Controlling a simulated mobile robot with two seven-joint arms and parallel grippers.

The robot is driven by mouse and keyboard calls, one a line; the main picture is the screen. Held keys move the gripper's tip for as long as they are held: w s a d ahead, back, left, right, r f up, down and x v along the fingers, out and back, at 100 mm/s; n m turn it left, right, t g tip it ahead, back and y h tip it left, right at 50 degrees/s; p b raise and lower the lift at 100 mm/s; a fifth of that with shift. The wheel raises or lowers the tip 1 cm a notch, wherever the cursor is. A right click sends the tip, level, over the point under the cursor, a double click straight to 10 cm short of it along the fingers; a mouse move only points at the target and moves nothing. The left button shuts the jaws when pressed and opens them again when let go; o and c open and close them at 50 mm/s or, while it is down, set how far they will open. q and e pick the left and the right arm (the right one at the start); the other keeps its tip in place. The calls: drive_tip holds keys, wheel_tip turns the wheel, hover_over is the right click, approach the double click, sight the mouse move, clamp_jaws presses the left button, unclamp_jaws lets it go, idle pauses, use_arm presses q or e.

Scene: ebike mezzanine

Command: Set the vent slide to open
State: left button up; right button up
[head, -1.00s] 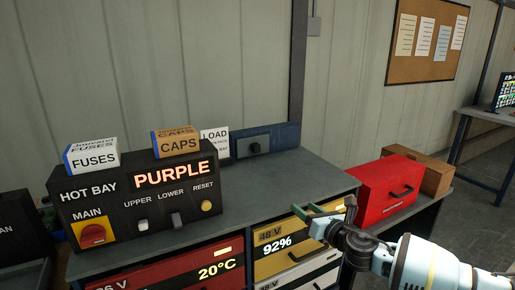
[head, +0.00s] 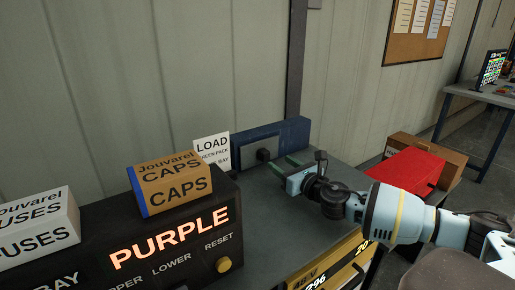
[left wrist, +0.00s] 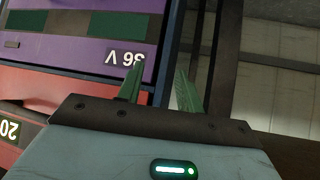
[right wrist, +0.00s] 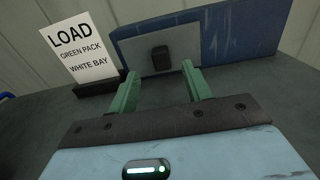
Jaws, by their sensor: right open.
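The vent slide is a dark knob (head: 263,154) on a grey plate in a blue panel (head: 290,134), against the wall at the back of the bench. In the right wrist view the knob (right wrist: 160,58) sits just ahead of my fingertips, roughly centred between them. My right gripper (head: 284,165) is open and empty, its green fingers (right wrist: 160,72) pointing at the panel; it appears apart from the knob. My left gripper (left wrist: 158,72) is open and empty near drawer fronts, and is out of the head view.
A LOAD card (head: 212,152) stands left of the panel. A black box reading PURPLE (head: 170,240) carries a CAPS box (head: 170,183) and a FUSES box (head: 38,225). A red case (head: 412,172) lies to the right. The grey bench top (head: 265,215) is clear in front of the panel.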

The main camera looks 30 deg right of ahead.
sight(267, 153)
drive_tip(key=shift+s+r, duration=0.1)
drive_tip(key=shift+r, duration=0.05)
drive_tip(key=shift+w, duration=0.25)
drive_tip(key=shift+w+a, duration=0.15)
drive_tip(key=shift+w, duration=1.65)
drive_tip(key=shift+w+a, duration=0.15)
drive_tip(key=shift+w, duration=1.65)
drive_tip(key=shift+c, duration=0.3)
clamp_jaws()
